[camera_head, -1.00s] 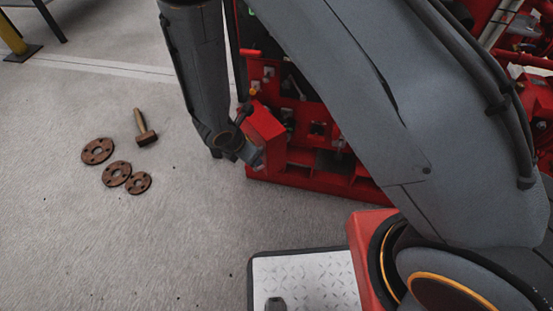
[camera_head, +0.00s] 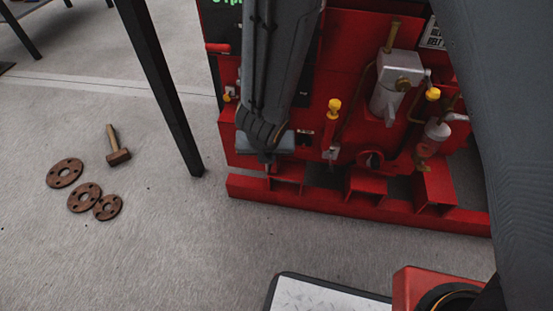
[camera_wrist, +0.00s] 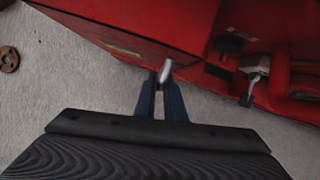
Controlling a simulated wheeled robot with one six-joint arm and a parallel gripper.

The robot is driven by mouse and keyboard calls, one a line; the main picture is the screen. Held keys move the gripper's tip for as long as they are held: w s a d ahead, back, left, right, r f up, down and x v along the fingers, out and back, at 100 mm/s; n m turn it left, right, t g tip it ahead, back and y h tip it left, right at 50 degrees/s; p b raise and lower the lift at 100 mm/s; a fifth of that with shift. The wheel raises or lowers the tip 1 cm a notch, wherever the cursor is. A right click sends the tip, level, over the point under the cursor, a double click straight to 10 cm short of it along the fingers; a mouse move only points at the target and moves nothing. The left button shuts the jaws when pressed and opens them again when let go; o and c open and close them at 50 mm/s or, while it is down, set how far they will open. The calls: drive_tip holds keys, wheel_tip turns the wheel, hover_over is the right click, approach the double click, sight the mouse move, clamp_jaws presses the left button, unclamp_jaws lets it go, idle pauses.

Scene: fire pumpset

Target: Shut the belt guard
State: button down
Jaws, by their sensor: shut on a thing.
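My gripper (camera_head: 269,166) is at the lower left front of the red pumpset, above its base rail. In the wrist view, its fingers (camera_wrist: 160,97) are shut on a small pale metal piece (camera_wrist: 165,71), which looks like a handle. This piece is at the lower edge of a red panel (camera_wrist: 140,28), which I take to be the belt guard. In the head view my arm covers most of the guard, so I cannot tell whether it lies fully against the frame.
The red base rail (camera_head: 330,203) runs along the floor. A dark post (camera_head: 160,85) stands left of the pumpset. A mallet (camera_head: 117,148) and rusty flanges (camera_head: 66,173) lie on the floor at left. Yellow-capped fittings (camera_head: 334,106) stick out right of my gripper.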

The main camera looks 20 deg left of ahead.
drive_tip(key=shift+w+r, duration=0.1)
drive_tip(key=shift+w, duration=0.15)
drive_tip(key=c, duration=1.8)
unclamp_jaws()
drive_tip(key=shift+d, duration=0.1)
drive_tip(key=shift+c, duration=0.2)
drive_tip(key=p+v, duration=0.4)
drive_tip(key=v, duration=0.3)
drive_tip(key=shift+s+r, duration=0.25)
drive_tip(key=shift+r, duration=0.05)
